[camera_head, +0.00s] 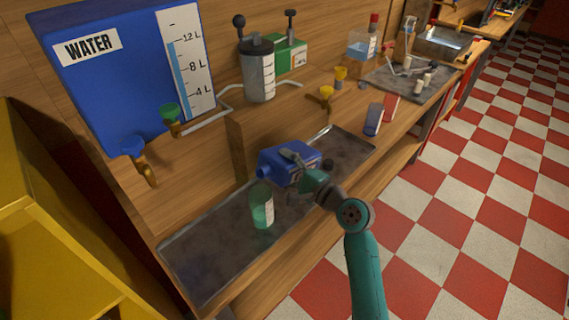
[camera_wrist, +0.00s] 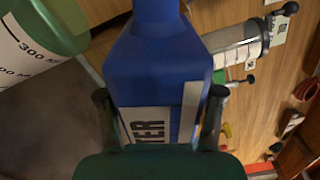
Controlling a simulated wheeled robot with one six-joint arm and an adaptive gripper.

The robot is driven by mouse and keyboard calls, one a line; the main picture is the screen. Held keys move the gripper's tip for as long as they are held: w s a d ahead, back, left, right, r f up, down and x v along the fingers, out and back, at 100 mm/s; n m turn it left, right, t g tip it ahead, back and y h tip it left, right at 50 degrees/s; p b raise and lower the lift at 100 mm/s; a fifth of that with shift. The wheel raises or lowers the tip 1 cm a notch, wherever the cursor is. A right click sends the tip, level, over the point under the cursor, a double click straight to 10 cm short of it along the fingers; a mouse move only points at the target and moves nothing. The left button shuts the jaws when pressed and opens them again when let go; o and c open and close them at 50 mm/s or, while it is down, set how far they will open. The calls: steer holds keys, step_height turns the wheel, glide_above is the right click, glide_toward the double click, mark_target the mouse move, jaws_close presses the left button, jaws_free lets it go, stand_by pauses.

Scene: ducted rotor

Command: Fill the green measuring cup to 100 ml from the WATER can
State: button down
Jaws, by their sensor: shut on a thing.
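The blue WATER can (camera_head: 285,153) is in my gripper (camera_head: 302,172), lying on its side above the sunken grey tray, its neck toward the left. In the wrist view the can (camera_wrist: 158,65) sits between both fingers (camera_wrist: 160,108), with "TER" of its label showing. The cup also shows at the wrist view's upper left (camera_wrist: 35,45), with a 300 mark. No stream of water is visible.
The long grey tray (camera_head: 205,262) has bare room left of the cup. A big blue WATER tank (camera_head: 110,85) with a level scale and taps (camera_head: 170,115) stands behind. Blue and red small containers (camera_head: 374,120) stand right.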

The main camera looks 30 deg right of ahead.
mark_target(276, 159)
steer(key=shift+m, duration=0.6)
steer(key=shift+a, duration=0.1)
steer(key=r+m, duration=0.1)
steer(key=a+m, duration=0.1)
steer(key=r+m, duration=0.1)
steer(key=shift+s+a+r+m, duration=0.15)
steer(key=shift+s+r+m, duration=0.15)
steer(key=shift+m, duration=0.1)
steer(key=shift+s+a+r+m, duration=0.1)
steer(key=shift+a+r+m, duration=0.15)
steer(key=shift+r+m, duration=0.4)
steer(key=shift+s+a+r+m, duration=0.1)
steer(key=shift+a+r+m, duration=0.25)
steer(key=shift+m, duration=0.5)
steer(key=shift+d, duration=0.1)
steer(key=shift+r, duration=0.1)
steer(key=shift+s+a+r+m, duration=0.2)
steer(key=shift+a+r+m, duration=0.55)
steer(key=shift+m, duration=0.3)
steer(key=shift+s+a+r+m, duration=0.2)
steer(key=shift+a+r+m, duration=0.35)
steer(key=shift+r+m, duration=0.45)
steer(key=shift+s+a+r+m, duration=0.2)
steer(key=shift+a+r+m, duration=0.5)
steer(key=shift+m, duration=0.45)
